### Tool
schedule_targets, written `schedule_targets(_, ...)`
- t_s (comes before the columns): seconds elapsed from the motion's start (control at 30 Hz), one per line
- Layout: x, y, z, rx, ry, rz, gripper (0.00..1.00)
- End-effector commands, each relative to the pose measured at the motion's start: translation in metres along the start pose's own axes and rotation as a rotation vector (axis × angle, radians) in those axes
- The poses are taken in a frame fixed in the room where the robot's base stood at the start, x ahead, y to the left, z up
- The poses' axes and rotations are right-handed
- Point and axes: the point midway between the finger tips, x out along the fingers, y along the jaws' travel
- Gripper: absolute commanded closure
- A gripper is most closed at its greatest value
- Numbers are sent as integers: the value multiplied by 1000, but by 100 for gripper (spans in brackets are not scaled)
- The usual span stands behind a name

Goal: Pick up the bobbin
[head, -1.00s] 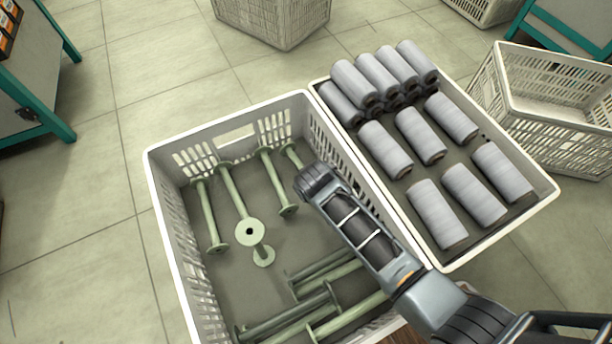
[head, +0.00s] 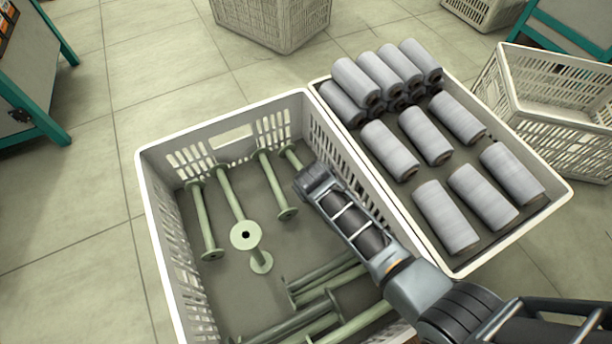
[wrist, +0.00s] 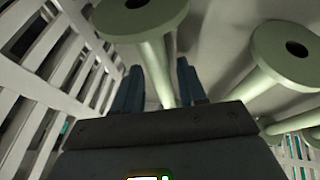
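Several pale green bobbins with long shafts and round end flanges lie or lean in the white crate (head: 222,127). In the wrist view, one bobbin (wrist: 155,58) has its shaft between the two blue fingers of my gripper (wrist: 160,66), with its flange near the top edge. The fingers stand apart, with some gap visible beside the shaft; firm contact does not show. Another bobbin (wrist: 285,50) is to the right. In the head view, my arm reaches over the crate's right side and hides the fingers. A bobbin (head: 291,156) shows partly behind the arm's end.
A shallow white tray (head: 468,262) of grey wound spools (head: 445,217) stands right of the crate. The crate's slotted wall (wrist: 60,75) is close on the left in the wrist view. An empty white crate (head: 560,115) stands far right.

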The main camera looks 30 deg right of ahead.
Motion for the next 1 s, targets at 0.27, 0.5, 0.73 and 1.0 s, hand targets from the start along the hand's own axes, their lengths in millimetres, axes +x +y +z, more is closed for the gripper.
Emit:
schedule_targets(0.27, 0, 0, 0, 0, 0, 0, 86)
schedule_targets(0.5, 0, 0, 0, 0, 0, 0, 100)
schedule_targets(0.73, -2, 0, -1, 0, 1, 0, 100)
schedule_targets(1.0, -38, 11, -16, 1, 2, 1, 100)
